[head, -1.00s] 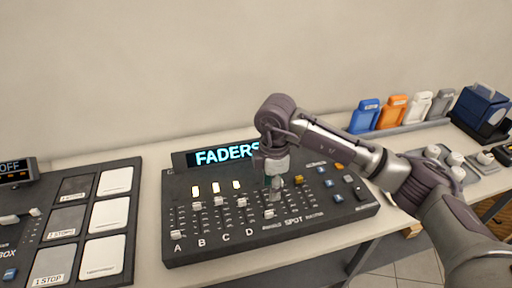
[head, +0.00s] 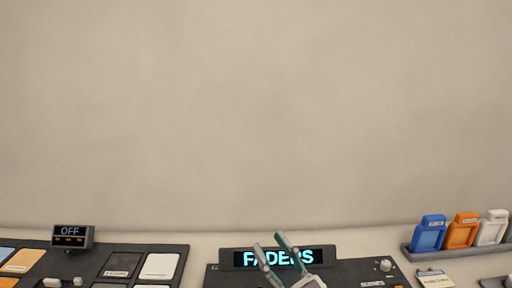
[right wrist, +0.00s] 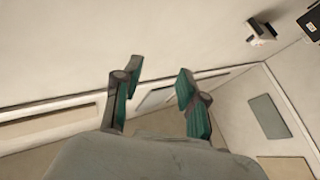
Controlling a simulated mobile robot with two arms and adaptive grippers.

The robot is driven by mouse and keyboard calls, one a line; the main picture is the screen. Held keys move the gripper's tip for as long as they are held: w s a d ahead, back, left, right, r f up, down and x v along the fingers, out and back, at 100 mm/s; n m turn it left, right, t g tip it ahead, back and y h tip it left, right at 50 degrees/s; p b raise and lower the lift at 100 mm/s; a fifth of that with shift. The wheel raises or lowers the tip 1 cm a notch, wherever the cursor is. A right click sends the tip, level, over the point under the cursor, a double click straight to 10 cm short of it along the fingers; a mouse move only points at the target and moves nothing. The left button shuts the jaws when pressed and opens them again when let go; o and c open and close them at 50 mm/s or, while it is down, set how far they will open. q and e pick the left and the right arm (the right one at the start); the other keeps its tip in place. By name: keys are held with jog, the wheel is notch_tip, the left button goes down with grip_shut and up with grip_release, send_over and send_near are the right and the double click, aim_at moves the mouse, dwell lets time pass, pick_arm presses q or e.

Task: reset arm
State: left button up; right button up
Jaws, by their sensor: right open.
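My right gripper (head: 274,250) rises from the bottom edge of the head view, in front of the fader console's lit "FADERS" display (head: 290,258). Its two fingers stand apart with nothing between them. In the right wrist view the fingers (right wrist: 160,82) are also spread and empty, pointing toward wall and ceiling surfaces. Most of the right arm is below the head view. The fader console (head: 345,272) shows only its top edge; its faders are out of view. My left gripper is not in view.
A panel (head: 140,250) with pads and a small "OFF" display (head: 71,236) sits at the lower left. The wall above is bare.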

jog(key=s+d+f+m+g+h, duration=0.25)
jog(key=d+f+m+h, duration=0.25)
jog(key=d+f+h, duration=0.4)
jog(key=s+d+f+m+g+h, duration=0.2)
jog(key=d+f+m+g+h, duration=0.25)
jog(key=f, duration=0.65)
jog(key=s+d+f+n+g, duration=0.15)
jog(key=s+f+g, duration=0.35)
jog(key=s, duration=0.5)
jog(key=s+d+f+n+g, duration=0.15)
jog(key=s+f+g, duration=0.25)
jog(key=s+f, duration=0.45)
notch_tip(320, 180, down, 27)
jog(key=s+b, duration=0.2)
jog(key=s+d+f+g+b, duration=0.1)
jog(key=s+d+f, duration=0.1)
jog(key=s+f, duration=0.6)
jog(key=s+d+f+g+b, duration=0.1)
jog(key=s+f, duration=0.7)
jog(key=f, duration=0.1)
jog(key=shift+s+d+f, duration=0.2)
jog(key=shift+s+d, duration=0.2)
